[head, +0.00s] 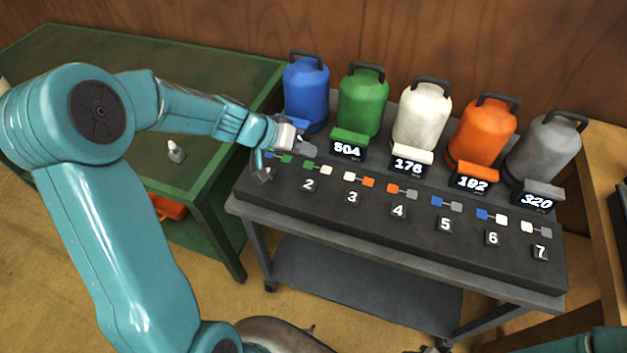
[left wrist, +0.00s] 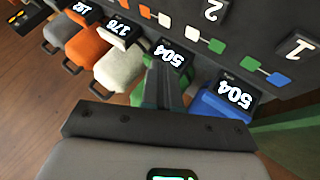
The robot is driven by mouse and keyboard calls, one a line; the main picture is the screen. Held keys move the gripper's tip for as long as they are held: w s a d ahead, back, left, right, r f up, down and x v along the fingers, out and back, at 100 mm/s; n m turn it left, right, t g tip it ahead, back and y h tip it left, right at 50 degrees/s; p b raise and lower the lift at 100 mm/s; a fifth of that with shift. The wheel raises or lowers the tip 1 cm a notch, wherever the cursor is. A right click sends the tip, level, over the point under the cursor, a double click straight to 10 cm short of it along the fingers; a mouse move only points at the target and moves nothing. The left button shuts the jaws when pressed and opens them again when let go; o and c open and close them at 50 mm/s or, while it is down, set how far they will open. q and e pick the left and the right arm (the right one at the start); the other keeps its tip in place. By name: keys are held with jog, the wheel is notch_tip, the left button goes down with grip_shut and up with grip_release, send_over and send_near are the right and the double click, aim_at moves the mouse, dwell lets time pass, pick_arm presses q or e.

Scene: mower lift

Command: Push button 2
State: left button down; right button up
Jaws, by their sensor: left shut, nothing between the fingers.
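Button 2 (head: 309,184) is a small black block with a white 2, on the sloping dark panel (head: 385,232) of the cart. Beside it lie a green and a white square. In the left wrist view button 2 (left wrist: 213,11) is at the top edge. My left gripper (head: 263,173) is shut and empty, over the panel's left end, to the left of button 2 and apart from it. It hides button 1 in the head view; button 1 (left wrist: 298,46) shows in the left wrist view. My right gripper is not in view.
Behind the panel stand blue (head: 306,92), green (head: 362,103), white (head: 421,118), orange (head: 481,132) and grey (head: 543,150) canisters with number displays. Buttons 3 (head: 352,197) to 7 (head: 541,252) run to the right. A green table (head: 230,80) stands at the left.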

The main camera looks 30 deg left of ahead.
pick_arm(q)
jog(key=shift+s, duration=0.15)
jog(key=b, duration=0.6)
send_over(305, 184)
notch_tip(305, 184, down, 8)
jog(key=shift+s+f, duration=0.1)
jog(key=shift+f+b, duration=0.3)
jog(key=shift+f, duration=0.1)
dwell(1.7)
jog(key=shift+f+b, duration=0.3)
jog(key=shift+b, duration=0.5)
